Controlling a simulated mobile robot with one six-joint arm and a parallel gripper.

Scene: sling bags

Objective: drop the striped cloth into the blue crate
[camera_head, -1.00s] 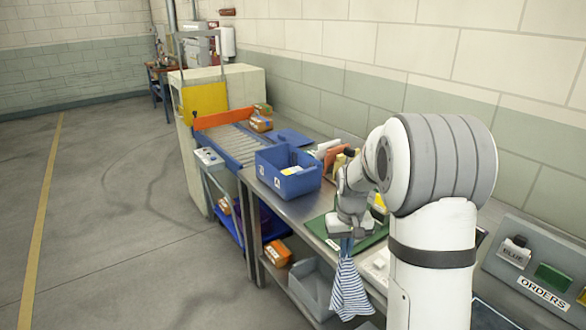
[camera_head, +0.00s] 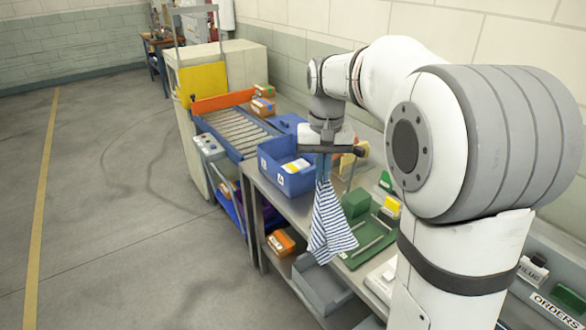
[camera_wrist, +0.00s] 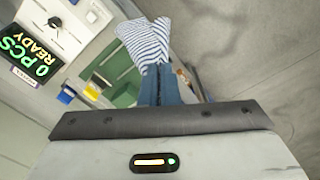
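The striped cloth (camera_head: 328,222) is white with dark blue stripes and hangs down from my gripper (camera_head: 324,160). In the wrist view the cloth (camera_wrist: 143,40) hangs from between the blue fingers (camera_wrist: 158,88), which are close together on it. The blue crate (camera_head: 284,178) stands open on the bench, just left of my gripper, with white and yellow labels or papers showing at it. The cloth hangs to the right of the crate, in front of the bench edge. The crate's inside is partly hidden by my gripper.
A green tray (camera_head: 372,243) with a green block lies on the bench to the right. A roller conveyor (camera_head: 236,132) with small boxes is beyond the crate. A grey bin (camera_head: 318,285) and an orange box (camera_head: 281,243) sit on the lower shelf.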

